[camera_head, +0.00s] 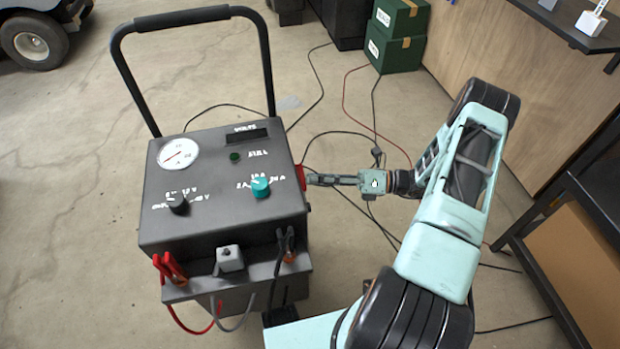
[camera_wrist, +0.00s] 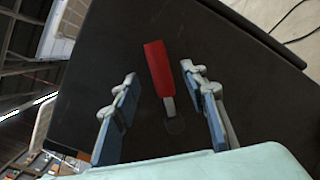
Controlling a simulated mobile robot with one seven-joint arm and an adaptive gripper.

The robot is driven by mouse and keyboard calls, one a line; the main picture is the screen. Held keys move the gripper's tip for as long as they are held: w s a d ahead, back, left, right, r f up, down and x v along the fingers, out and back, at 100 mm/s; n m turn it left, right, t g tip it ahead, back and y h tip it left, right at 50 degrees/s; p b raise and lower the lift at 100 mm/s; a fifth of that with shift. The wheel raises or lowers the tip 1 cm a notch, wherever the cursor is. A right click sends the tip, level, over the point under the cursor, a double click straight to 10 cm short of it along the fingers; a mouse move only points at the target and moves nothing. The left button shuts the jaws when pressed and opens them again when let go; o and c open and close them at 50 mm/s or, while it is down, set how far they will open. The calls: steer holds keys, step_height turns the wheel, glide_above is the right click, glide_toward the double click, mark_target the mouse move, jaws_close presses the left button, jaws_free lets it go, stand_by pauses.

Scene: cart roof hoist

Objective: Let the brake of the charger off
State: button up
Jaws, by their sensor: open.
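The charger (camera_head: 225,215) is a dark grey wheeled box with a black push handle, a dial and knobs. A red lever (camera_head: 301,177), apparently its brake, shows at its right side in the head view. In the wrist view the red grip of the lever (camera_wrist: 157,64) tilts on a short grey stem against the dark side panel. My gripper (camera_head: 314,179) is at that side, pointing at the lever. In the wrist view my gripper (camera_wrist: 160,76) is open, one finger on each side of the lever, with gaps visible. Contact in depth cannot be told.
Red and black clamps (camera_head: 172,270) hang at the charger's front. Cables (camera_head: 345,135) lie on the floor right of it. Green boxes (camera_head: 396,38) stand at the back, a dark shelf (camera_head: 575,25) at the right. The floor to the left is clear.

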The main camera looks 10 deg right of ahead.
steer(key=shift+x, duration=1.05)
jaws_close()
